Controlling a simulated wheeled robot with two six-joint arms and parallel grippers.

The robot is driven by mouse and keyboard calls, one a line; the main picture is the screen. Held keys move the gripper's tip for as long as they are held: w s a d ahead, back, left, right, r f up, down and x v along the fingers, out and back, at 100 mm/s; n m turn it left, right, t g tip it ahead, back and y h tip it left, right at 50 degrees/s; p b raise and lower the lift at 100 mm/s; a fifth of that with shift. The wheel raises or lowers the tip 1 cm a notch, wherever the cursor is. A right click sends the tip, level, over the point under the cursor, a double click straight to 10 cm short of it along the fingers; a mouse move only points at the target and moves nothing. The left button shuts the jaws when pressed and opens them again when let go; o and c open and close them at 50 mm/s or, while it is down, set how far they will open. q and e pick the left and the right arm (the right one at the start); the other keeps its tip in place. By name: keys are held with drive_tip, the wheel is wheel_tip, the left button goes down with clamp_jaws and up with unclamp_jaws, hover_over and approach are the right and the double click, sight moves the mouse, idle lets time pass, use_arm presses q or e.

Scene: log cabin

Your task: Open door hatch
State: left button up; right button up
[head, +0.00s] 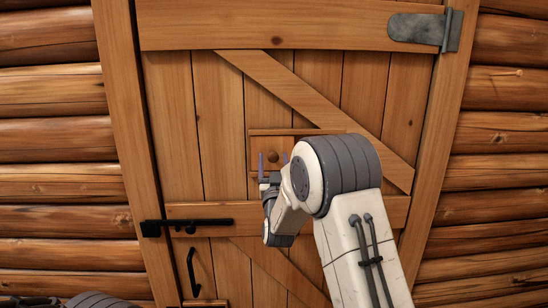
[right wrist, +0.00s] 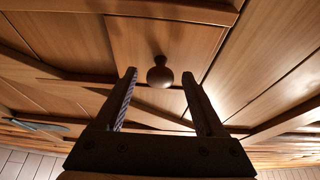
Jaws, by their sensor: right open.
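The door hatch (head: 258,145) is a small wooden panel in the middle of the plank door, with a round knob (head: 273,156) on it. It looks closed. In the right wrist view the knob (right wrist: 160,72) stands just beyond and between my fingertips. My right gripper (head: 273,163) is open in front of the hatch, its fingers pointing up around the knob's position in the head view. In the right wrist view the gripper (right wrist: 163,88) has nothing visible between its fingers but the knob ahead. My right arm covers the hatch's right part. My left gripper is not visible.
The plank door (head: 205,110) has a black latch bolt (head: 190,224) and a black pull handle (head: 193,272) at lower left. A metal hinge (head: 425,28) sits at upper right. Log walls (head: 55,140) flank the door frame.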

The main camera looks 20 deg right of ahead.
clamp_jaws()
idle(1.4)
